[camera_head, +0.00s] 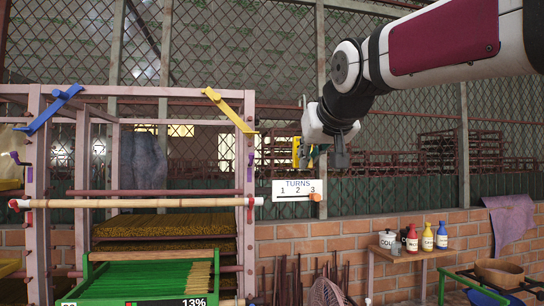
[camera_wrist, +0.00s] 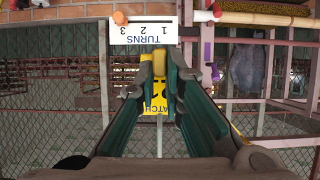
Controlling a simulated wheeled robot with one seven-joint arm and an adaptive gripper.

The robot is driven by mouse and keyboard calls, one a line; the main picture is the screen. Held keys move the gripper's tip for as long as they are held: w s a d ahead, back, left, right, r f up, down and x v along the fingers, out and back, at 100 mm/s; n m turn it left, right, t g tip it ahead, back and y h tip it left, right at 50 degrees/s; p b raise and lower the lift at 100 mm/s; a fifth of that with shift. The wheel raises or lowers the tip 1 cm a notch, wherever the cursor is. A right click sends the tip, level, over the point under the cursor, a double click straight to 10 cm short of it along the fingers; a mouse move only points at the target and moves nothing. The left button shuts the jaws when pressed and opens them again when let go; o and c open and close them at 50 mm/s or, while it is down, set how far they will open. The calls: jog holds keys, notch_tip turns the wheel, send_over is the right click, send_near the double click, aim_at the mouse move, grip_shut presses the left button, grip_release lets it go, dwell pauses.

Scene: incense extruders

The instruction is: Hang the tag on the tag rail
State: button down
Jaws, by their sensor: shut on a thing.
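My gripper (camera_head: 318,158) is raised in front of the mesh wall, right of the pink frame. It is shut on a yellow tag (camera_wrist: 160,98), which shows between the fingers in the wrist view with dark lettering partly hidden by them. In the head view the tag (camera_head: 296,150) appears as a narrow yellow strip at the gripper's left side. No bar is labelled as the tag rail, so I cannot tell which one it is. A bamboo pole (camera_head: 130,202) lies across the front of the pink frame (camera_head: 249,160), left of and below the gripper.
A white TURNS board (camera_head: 297,189) with an orange peg (camera_head: 315,197) is just below my gripper. A yellow lever (camera_head: 230,109) and a blue lever (camera_head: 55,108) sit on the frame posts. A shelf (camera_head: 410,254) with bottles and a pot stands at lower right.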

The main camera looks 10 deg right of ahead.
jog(key=w+f+b, duration=0.1)
jog(key=w+b, duration=0.4)
jog(key=w, duration=0.7)
jog(key=shift+w+f+b, duration=0.3)
jog(key=shift+f+b, duration=0.05)
dwell(0.6)
jog(key=c, duration=1.3)
grip_release()
jog(key=shift+s+p, duration=1.95)
jog(key=shift+s, duration=2.6)
